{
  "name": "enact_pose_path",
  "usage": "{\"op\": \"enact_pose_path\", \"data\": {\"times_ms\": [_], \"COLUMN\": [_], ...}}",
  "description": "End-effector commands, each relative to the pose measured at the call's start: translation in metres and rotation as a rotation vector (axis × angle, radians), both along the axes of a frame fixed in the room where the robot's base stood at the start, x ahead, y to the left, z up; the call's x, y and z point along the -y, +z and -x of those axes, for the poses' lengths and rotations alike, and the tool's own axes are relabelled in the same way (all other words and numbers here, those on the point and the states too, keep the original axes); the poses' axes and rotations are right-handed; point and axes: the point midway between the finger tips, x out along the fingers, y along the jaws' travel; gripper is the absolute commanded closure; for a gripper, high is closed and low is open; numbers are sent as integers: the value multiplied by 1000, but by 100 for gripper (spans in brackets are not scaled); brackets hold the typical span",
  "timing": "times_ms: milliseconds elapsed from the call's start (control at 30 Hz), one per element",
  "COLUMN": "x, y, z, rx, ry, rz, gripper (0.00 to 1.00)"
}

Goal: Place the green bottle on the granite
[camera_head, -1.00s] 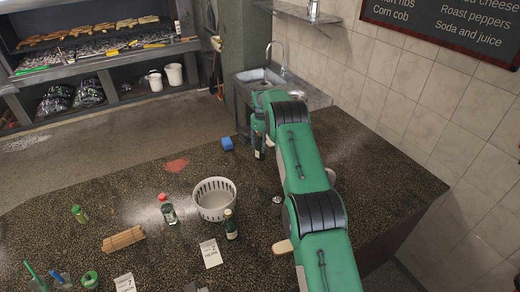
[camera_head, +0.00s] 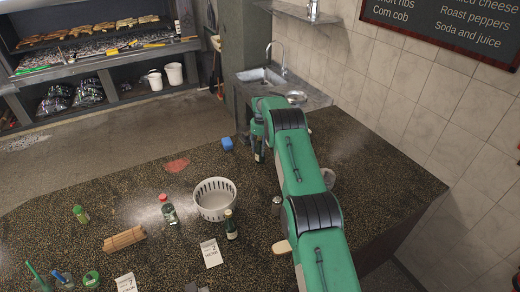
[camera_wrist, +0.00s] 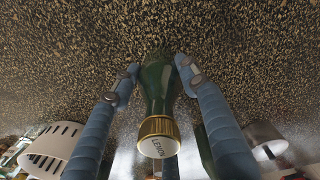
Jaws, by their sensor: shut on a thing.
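My gripper (camera_wrist: 156,80) is shut on a green bottle (camera_wrist: 158,90) with a gold-rimmed, white-topped cap facing the wrist camera. The fingers grip it from both sides. In the camera_head view, my gripper (camera_head: 258,142) is at the far side of the dark speckled granite counter (camera_head: 190,262), near the sink. The held bottle is mostly hidden there, with a dark part showing below the fingers. I cannot tell whether its base touches the granite. Another dark green bottle (camera_head: 231,226) stands beside the white basket, and a small green bottle (camera_head: 81,214) stands at the left.
The white slotted basket (camera_head: 214,200), a red-capped bottle (camera_head: 168,210), wooden sticks (camera_head: 124,239) and a blue sponge (camera_head: 227,144) are on the counter. A metal container (camera_head: 277,203) stands near my arm. The granite around the gripper looks mostly clear.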

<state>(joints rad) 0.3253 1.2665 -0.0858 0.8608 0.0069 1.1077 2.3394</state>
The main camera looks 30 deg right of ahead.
Motion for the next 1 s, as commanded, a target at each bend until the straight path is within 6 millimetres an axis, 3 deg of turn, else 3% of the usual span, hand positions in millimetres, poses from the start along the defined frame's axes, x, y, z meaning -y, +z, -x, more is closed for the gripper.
{"op": "enact_pose_path", "data": {"times_ms": [533,567,633,1000], "x": [0,0,0,0], "y": [-7,-7,-7,-6], "z": [-1,0,0,0], "rx": [3,1,1,1], "ry": [0,0,0,0], "rz": [1,0,0,0], "gripper": [100,50,38,38]}}
